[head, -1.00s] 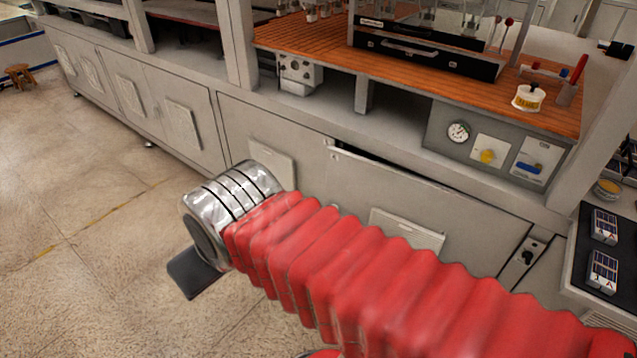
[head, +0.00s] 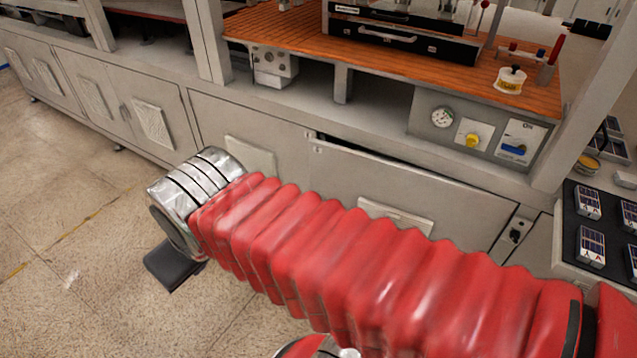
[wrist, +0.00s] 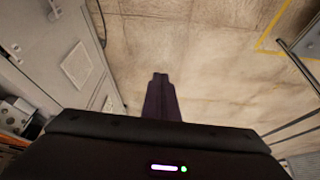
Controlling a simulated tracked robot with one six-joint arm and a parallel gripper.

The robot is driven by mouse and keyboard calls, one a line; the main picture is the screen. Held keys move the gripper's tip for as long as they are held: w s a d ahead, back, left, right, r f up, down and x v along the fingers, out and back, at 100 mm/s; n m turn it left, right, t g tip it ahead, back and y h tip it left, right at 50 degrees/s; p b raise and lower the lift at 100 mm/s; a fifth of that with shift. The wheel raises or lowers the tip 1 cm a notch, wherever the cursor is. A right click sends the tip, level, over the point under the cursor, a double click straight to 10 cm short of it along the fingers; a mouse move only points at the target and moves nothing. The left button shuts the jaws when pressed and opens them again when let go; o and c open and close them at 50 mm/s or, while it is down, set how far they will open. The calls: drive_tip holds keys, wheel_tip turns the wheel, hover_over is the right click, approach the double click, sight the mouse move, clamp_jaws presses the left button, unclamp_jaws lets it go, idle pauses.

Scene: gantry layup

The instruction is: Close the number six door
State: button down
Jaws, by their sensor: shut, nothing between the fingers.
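A wide grey cabinet door (head: 350,180) in the head view stands slightly ajar under the bench. A dark gap shows along its top edge. I cannot read a number on it, and my red-sleeved arm hides its lower part. My gripper (wrist: 160,77) points away over the floor in the wrist view, with its dark fingers together and empty. It is apart from the cabinet fronts, which lie to its left in that view. In the head view a dark part (head: 174,265) at my arm's end hangs over the floor, left of the ajar door.
Other grey cabinet doors (head: 155,118) run to the left and look shut. An orange-topped bench (head: 290,40) and a gauge panel (head: 425,125) are above the door. A dark tray (head: 570,225) with small boxes is at right. Open floor (head: 75,190) lies at left.

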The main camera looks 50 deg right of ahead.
sight(323, 176)
drive_tip(key=w+d+f+n+g+h, duration=0.3)
drive_tip(key=d+f+h, duration=0.1)
drive_tip(key=d, duration=0.8)
drive_tip(key=w+d+f+n+g+h, duration=0.25)
drive_tip(key=d+f+g+h, duration=0.2)
drive_tip(key=d, duration=0.75)
drive_tip(key=w+d+f+n+g+h, duration=0.2)
drive_tip(key=w+d+f+h, duration=0.25)
drive_tip(key=d, duration=0.75)
drive_tip(key=w+d+f+n+t+h, duration=0.1)
drive_tip(key=w+d+f+n+t, duration=0.1)
drive_tip(key=f, duration=0.6)
drive_tip(key=w+d+f+n+t+h, duration=0.2)
drive_tip(key=d+f+n+t, duration=0.1)
drive_tip(key=f+n, duration=0.3)
drive_tip(key=w+d+f+n+t+h, duration=0.1)
drive_tip(key=w+d+f+n+t, duration=0.1)
drive_tip(key=f, duration=0.8)
drive_tip(key=shift+d+f+n+h, duration=0.35)
drive_tip(key=shift+d+n, duration=0.55)
drive_tip(key=shift+n, duration=0.35)
drive_tip(key=shift+w+d, duration=0.1)
drive_tip(key=d, duration=0.4)
drive_tip(key=w+d, duration=0.1)
drive_tip(key=d, duration=0.4)
drive_tip(key=w+d, duration=0.1)
drive_tip(key=d, duration=0.3)
drive_tip(key=shift+w+d, duration=0.25)
drive_tip(key=shift+d, duration=0.1)
drive_tip(key=shift+w, duration=0.1)
